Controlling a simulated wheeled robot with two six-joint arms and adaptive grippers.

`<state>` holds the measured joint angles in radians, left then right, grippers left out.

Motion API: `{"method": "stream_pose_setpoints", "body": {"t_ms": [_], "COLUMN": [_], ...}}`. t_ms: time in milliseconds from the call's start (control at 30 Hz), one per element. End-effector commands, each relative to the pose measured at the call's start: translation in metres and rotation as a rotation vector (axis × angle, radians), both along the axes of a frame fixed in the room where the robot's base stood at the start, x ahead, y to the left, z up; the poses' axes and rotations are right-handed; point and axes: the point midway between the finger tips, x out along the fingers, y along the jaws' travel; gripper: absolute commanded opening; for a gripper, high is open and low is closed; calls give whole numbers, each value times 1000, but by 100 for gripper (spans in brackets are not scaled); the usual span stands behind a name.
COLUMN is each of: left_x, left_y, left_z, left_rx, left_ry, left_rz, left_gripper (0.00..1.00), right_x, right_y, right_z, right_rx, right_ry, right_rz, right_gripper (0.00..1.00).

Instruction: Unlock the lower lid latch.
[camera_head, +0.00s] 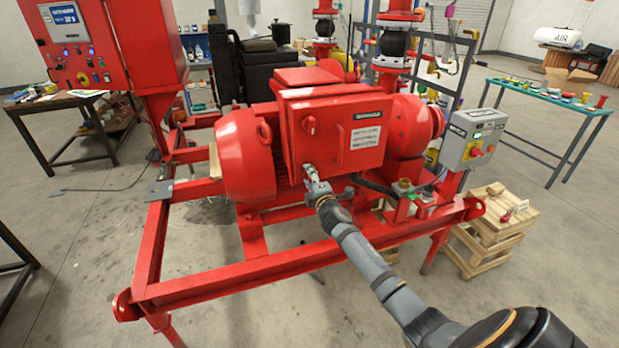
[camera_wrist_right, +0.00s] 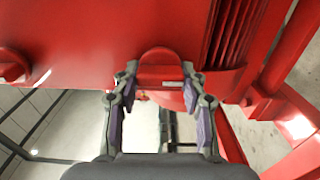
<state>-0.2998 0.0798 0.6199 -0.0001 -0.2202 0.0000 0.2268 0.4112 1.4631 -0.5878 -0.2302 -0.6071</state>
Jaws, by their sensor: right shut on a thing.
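The red box (camera_head: 330,110) on the pump skid has a lid with an upper latch (camera_head: 309,125), a vertical handle (camera_head: 340,145) and a white label. The lower lid latch is at the box's lower left, mostly hidden by my right gripper (camera_head: 311,178) in the head view. In the wrist view, the lower latch (camera_wrist_right: 158,56) is a rounded red knob between the two fingertips of my right gripper (camera_wrist_right: 160,78). The fingers are closed in on its sides. The exact turn of the latch is hard to tell. My left gripper is not in view.
The red motor (camera_head: 240,155) bulges left of the box. The red frame rail (camera_head: 250,268) runs below my right forearm. A grey control box (camera_head: 472,138) with a red button stands to the right. Wooden crates (camera_head: 490,240) sit on the floor at right.

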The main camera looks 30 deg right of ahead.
Motion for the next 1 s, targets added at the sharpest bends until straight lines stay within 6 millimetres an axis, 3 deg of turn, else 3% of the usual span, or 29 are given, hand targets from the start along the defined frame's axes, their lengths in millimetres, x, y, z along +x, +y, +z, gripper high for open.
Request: {"method": "stream_pose_setpoints", "body": {"t_ms": [33,200,567,1000], "left_x": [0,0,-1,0], "left_y": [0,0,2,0], "left_z": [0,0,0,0], "left_rx": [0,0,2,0], "left_ry": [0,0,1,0], "left_rz": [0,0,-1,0], "left_gripper": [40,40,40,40], "right_x": [0,0,-7,-99], "right_y": [0,0,1,24], "right_z": [-1,-1,-2,-2], "right_rx": [-2,-1,-1,-4], "right_ry": [1,1,2,5], "right_rz": [0,0,0,2], "right_gripper": [45,66,66,66]}}
